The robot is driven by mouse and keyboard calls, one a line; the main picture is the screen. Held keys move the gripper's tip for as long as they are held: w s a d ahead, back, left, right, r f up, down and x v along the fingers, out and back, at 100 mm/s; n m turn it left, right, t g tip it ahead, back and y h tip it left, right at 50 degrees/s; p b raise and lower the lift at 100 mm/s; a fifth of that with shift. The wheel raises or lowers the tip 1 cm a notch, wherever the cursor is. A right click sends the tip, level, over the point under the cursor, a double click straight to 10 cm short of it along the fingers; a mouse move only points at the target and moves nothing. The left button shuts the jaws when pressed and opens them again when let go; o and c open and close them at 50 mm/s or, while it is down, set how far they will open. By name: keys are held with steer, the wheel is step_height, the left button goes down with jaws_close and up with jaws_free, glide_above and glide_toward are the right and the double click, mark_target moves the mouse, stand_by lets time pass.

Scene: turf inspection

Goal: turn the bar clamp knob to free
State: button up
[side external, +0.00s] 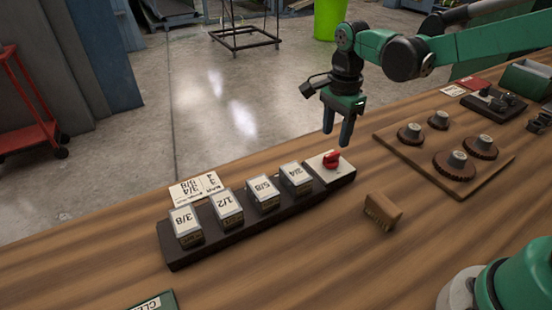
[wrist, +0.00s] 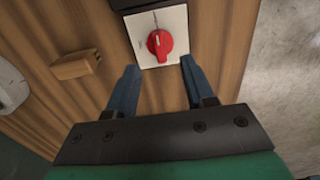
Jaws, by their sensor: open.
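The red knob (side external: 331,158) sits on a pale square plate (side external: 321,170) at the right end of a dark bar (side external: 222,236) on the bench. In the wrist view the red knob (wrist: 160,43) lies just beyond and between the fingers, on its pale plate (wrist: 172,21), with a light pointer line on it. Its setting label is too small to read. My gripper (side external: 338,140) is open, pointing down above and slightly behind the knob, and apart from it. In the wrist view my gripper (wrist: 160,75) shows two spread blue fingers with nothing between them.
Several labelled blocks, including 3/4 (side external: 296,174) and 3/8 (side external: 185,222), stand along the bar. A white card (side external: 196,187) lies behind it. A small wooden block (side external: 382,210) lies in front. A board (side external: 400,160) with round knobs is at right. The front bench is mostly clear.

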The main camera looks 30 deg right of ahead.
mark_target(332, 154)
steer(key=shift+f, duration=2.45)
jaws_close()
